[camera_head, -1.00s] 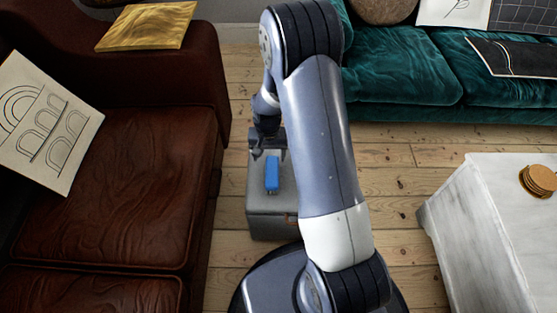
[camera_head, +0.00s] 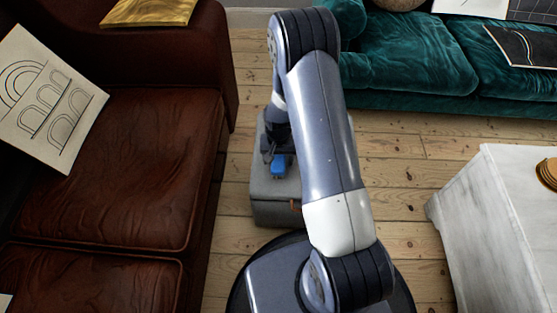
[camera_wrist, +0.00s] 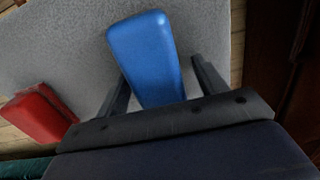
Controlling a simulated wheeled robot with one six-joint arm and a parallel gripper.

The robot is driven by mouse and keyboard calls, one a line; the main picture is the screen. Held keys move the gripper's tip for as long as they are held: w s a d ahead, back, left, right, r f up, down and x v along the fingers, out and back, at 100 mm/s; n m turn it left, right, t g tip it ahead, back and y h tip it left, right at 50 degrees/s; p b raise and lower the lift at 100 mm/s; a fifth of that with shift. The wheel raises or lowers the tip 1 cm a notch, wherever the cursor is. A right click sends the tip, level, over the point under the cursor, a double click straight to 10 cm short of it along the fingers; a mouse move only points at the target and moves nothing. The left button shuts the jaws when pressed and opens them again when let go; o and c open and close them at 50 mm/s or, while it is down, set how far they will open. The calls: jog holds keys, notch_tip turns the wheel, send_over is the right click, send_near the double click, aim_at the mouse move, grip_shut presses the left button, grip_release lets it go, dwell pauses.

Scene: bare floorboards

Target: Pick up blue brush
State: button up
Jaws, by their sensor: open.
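The blue brush (camera_head: 279,165) lies on top of a grey box-like ottoman (camera_head: 273,206). In the wrist view the blue brush (camera_wrist: 146,54) is a rounded blue block that reaches in between my two gripper fingers.
A red object (camera_wrist: 40,116) lies on the ottoman near the left finger. A brown leather sofa (camera_head: 120,170) stands close on the left, a teal sofa (camera_head: 410,65) behind, and a white marble table (camera_head: 490,215) on the right. Bare floorboards (camera_head: 390,180) lie between.

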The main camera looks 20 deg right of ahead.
jog(key=c, duration=1.2)
notch_tip(320, 180, up, 10)
jog(key=p, duration=0.3)
